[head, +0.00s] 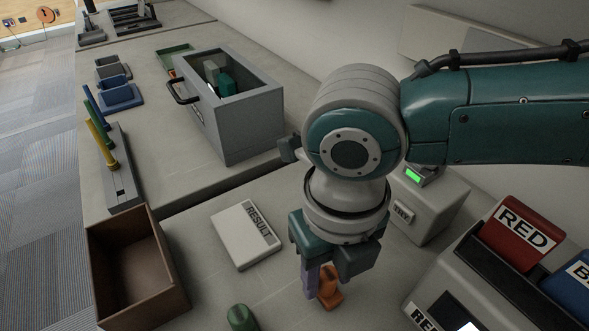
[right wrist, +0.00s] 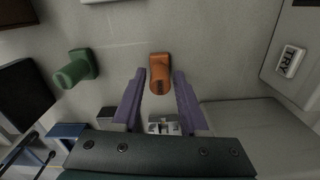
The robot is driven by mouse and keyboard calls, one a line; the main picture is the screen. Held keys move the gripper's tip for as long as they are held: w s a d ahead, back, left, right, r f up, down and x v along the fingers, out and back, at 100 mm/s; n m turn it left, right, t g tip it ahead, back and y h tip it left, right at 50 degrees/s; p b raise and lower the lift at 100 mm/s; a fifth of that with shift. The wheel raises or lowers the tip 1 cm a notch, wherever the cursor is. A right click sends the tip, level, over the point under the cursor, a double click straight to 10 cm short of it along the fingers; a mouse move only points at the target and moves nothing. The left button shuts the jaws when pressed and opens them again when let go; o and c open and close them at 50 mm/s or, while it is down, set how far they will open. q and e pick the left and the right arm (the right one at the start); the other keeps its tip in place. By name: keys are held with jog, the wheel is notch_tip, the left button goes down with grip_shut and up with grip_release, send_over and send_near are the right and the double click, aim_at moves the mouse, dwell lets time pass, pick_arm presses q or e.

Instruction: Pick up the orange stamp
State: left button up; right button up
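The orange stamp (head: 328,288) stands on the grey table, partly hidden by my right gripper in the head view. My right gripper (head: 322,283) points down over it. In the right wrist view the orange stamp (right wrist: 160,74) sits between the tips of the two purple fingers of my right gripper (right wrist: 159,78), which are apart, with a gap on both sides. I cannot tell how high the fingertips are above the table. My left gripper is not in view.
A green stamp (head: 242,318) stands left of the orange one. A brown open box (head: 137,262) is at left. A grey TRY box (head: 428,205) and a holder with RED (head: 522,232) and blue cards are at right.

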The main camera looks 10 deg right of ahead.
aim_at(329, 273)
grip_shut()
dwell(0.4)
jog(key=shift+r, duration=0.25)
notch_tip(329, 273, up, 18)
jog(key=p, duration=0.2)
jog(key=shift+f+p, duration=0.2)
jog(key=shift+p, duration=0.2)
